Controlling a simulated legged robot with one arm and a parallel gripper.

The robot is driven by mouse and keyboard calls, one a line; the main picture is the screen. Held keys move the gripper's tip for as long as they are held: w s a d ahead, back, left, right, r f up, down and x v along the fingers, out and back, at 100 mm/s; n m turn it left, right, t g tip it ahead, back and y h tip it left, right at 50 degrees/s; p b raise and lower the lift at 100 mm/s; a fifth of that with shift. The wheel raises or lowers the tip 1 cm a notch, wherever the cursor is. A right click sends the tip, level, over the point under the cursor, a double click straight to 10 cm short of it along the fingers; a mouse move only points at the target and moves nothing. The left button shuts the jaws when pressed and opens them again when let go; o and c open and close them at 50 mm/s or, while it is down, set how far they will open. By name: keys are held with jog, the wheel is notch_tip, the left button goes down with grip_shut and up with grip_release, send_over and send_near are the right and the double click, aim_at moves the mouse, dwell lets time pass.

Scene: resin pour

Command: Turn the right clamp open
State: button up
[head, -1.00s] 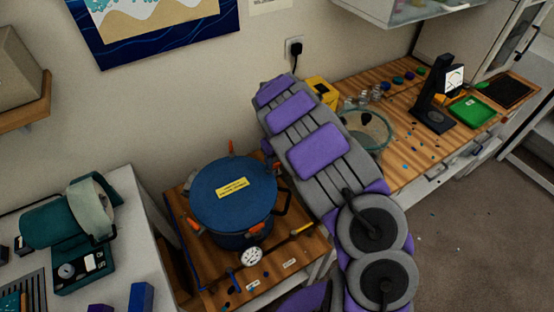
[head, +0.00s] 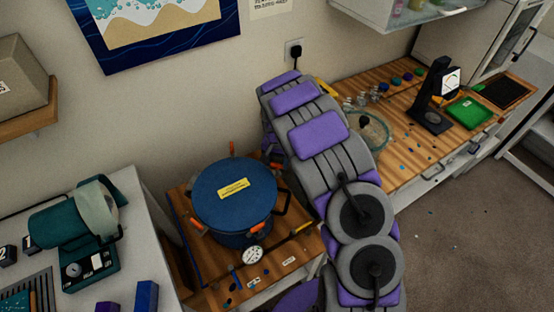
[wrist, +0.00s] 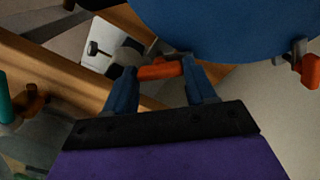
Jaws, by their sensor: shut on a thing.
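The blue pressure pot (head: 234,200) stands on a wooden bench, its round lid closed and marked by a yellow label. Orange-handled clamps sit around its rim: one at the back (head: 232,149), one at the front left (head: 196,225) and one at the front (head: 254,227). In the wrist view, my gripper (wrist: 162,78) is shut on an orange clamp handle (wrist: 158,71) beside the blue pot lid (wrist: 225,25). The handle lies crosswise between the two blue fingers. Another orange clamp (wrist: 309,72) shows at the right edge.
A round gauge (head: 252,254) sits at the pot's front. A teal machine (head: 85,225) stands on the white table to the left. A glass vessel (head: 372,136), a black stand (head: 436,105) and a green tray (head: 468,113) occupy the right counter. Open floor lies at the right.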

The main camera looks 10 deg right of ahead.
aim_at(277, 163)
jog(key=m, duration=0.4)
jog(key=shift+m+p, duration=0.3)
jog(key=shift+w+m, duration=0.1)
jog(key=shift+m, duration=1.9)
jog(key=o, duration=1)
jog(key=shift+a, duration=0.1)
jog(key=shift+o, duration=0.2)
jog(key=shift+r, duration=0.1)
notch_tip(277, 163, up, 17)
jog(key=p, duration=0.1)
jog(key=shift+p, duration=0.4)
jog(key=shift+r, duration=0.1)
